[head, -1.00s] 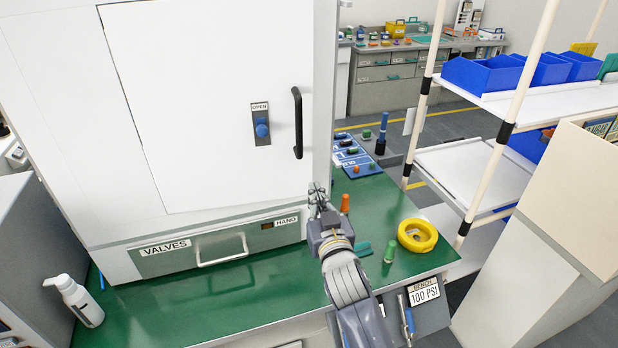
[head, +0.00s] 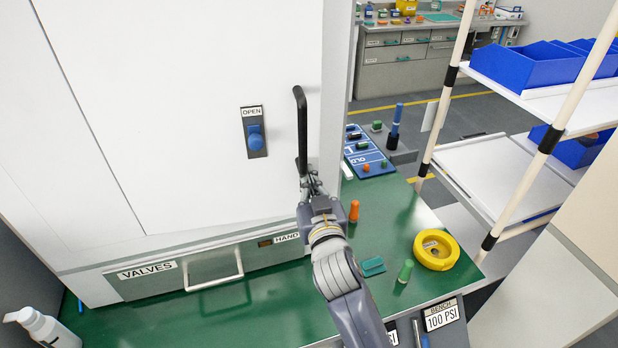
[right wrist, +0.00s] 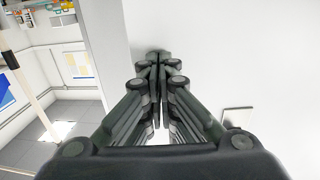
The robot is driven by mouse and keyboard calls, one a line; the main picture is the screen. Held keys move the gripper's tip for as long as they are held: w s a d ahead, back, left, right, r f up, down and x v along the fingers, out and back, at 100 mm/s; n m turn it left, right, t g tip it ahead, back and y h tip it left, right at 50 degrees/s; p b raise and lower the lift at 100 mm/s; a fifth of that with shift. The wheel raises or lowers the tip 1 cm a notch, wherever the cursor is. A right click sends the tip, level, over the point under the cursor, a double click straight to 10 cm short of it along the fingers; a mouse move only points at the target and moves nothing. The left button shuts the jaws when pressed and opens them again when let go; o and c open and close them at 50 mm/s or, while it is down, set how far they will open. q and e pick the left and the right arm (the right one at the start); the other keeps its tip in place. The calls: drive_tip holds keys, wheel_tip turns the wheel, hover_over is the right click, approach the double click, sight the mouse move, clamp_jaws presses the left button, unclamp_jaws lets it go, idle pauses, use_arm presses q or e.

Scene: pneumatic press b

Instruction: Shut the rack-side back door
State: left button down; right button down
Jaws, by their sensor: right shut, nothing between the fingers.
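The white door (head: 190,110) of the press cabinet fills the left and middle of the head view. It carries a black vertical handle (head: 301,130) near its right edge and a blue knob (head: 255,138) on a plate labelled OPEN. The door looks flush with the cabinet front. My right gripper (head: 312,184) is shut and empty, at the lower end of the handle; I cannot tell whether it touches. In the right wrist view its closed fingers (right wrist: 158,62) point at a plain white panel. My left gripper is not in view.
Below the door is a VALVES drawer (head: 150,278). A rack with blue bins (head: 530,65) stands at the right.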

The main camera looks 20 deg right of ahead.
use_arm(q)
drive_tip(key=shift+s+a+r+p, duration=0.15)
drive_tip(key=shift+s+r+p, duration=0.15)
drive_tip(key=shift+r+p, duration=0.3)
use_arm(e)
drive_tip(key=shift+n+y, duration=0.4)
drive_tip(key=shift+y, duration=0.2)
drive_tip(key=w, duration=0.4)
drive_tip(key=shift+d+r, duration=0.1)
drive_tip(key=shift+r, duration=0.05)
